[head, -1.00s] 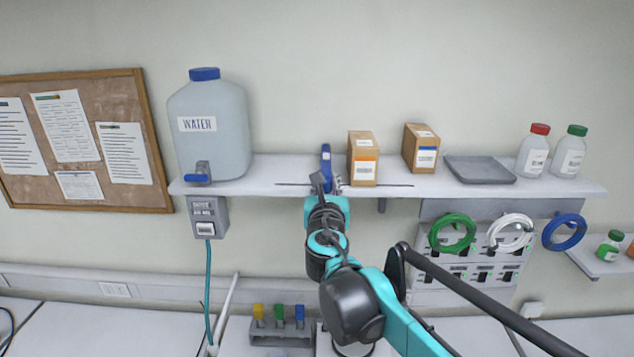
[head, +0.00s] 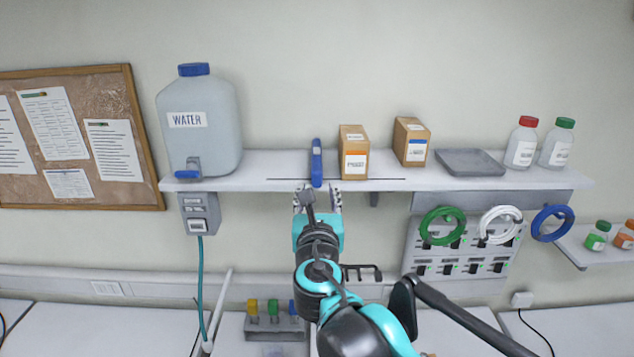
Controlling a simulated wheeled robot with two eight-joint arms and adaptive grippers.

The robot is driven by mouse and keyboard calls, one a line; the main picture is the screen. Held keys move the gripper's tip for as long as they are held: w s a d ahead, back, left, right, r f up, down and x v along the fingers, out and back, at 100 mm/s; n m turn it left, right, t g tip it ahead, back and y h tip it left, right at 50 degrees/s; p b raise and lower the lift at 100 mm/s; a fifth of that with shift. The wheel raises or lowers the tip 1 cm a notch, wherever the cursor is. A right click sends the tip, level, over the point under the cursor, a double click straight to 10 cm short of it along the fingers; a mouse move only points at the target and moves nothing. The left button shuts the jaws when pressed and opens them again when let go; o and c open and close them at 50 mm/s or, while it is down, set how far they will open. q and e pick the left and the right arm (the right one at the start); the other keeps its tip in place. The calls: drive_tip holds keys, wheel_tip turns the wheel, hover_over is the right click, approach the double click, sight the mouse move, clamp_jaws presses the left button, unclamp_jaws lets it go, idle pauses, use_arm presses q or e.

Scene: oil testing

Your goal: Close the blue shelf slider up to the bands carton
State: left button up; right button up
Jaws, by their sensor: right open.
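The blue slider (head: 316,163) stands upright on the white wall shelf, on a thin dark track (head: 290,179) along its front. A second brown carton with a blue label (head: 411,142) stands farther right. Their print is too small to tell which is the bands carton. My right gripper (head: 318,198) is open, its fingers pointing up just below the slider in the picture. Whether it touches the slider cannot be told. My left gripper is not in view.
On the shelf (head: 250,172), a water jug (head: 200,125) stands left, a grey tray (head: 470,162) and two capped bottles right. Coiled green, white and blue cables hang below at right. A rack with coloured pieces (head: 273,325) sits on the bench.

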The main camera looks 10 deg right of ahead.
drive_tip(key=shift+s+a, duration=0.15)
drive_tip(key=shift+s, duration=0.85)
drive_tip(key=shift+s+a, duration=0.15)
drive_tip(key=shift+s, duration=0.8)
